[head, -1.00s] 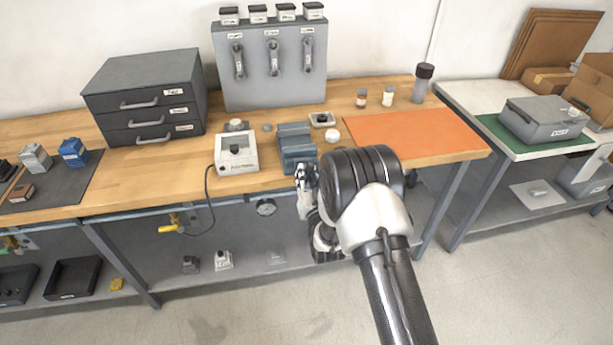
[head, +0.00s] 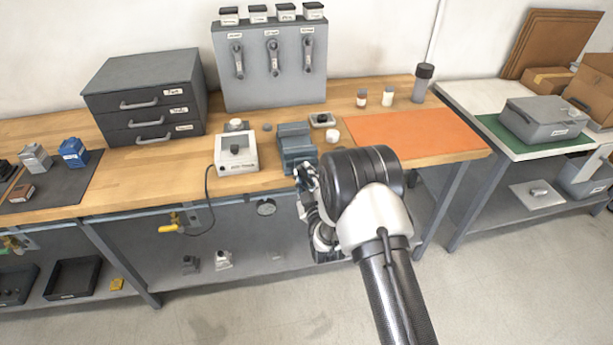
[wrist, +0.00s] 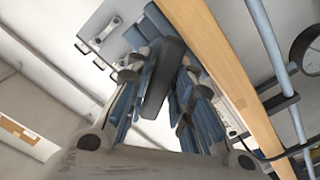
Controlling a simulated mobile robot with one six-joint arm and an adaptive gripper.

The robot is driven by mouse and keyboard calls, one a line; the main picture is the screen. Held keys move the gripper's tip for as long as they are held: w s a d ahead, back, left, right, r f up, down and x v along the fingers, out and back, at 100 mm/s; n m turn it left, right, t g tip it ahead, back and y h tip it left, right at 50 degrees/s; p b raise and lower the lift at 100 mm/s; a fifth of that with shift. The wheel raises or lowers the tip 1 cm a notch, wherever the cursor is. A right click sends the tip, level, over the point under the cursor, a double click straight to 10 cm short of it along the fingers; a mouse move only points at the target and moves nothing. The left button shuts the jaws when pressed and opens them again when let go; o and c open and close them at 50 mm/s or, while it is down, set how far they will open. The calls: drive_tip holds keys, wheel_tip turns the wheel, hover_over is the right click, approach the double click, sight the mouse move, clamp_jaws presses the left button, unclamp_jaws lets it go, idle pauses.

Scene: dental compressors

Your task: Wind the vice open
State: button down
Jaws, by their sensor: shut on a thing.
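The blue-grey vice (head: 297,142) stands at the front edge of the wooden bench in the head view. My gripper (head: 303,176) is at its near side, below the bench top's edge. In the wrist view my gripper (wrist: 158,108) has its two fingers on either side of a dark bar, the vice handle (wrist: 165,75), and is shut on it. The handle lies tilted in that picture. The blue vice body shows behind it. In the head view my gripper and arm hide the handle, and the jaw gap is too small to judge.
A white box with a black knob (head: 236,153) stands close left of the vice. An orange mat (head: 415,132) lies to the right. A grey drawer unit (head: 146,97) is at the back left.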

drive_tip(key=n, duration=0.4)
drive_tip(key=shift+n, duration=2.1)
idle(0.5)
idle(0.3)
drive_tip(key=c, duration=1.5)
unclamp_jaws()
drive_tip(key=v, duration=1.2)
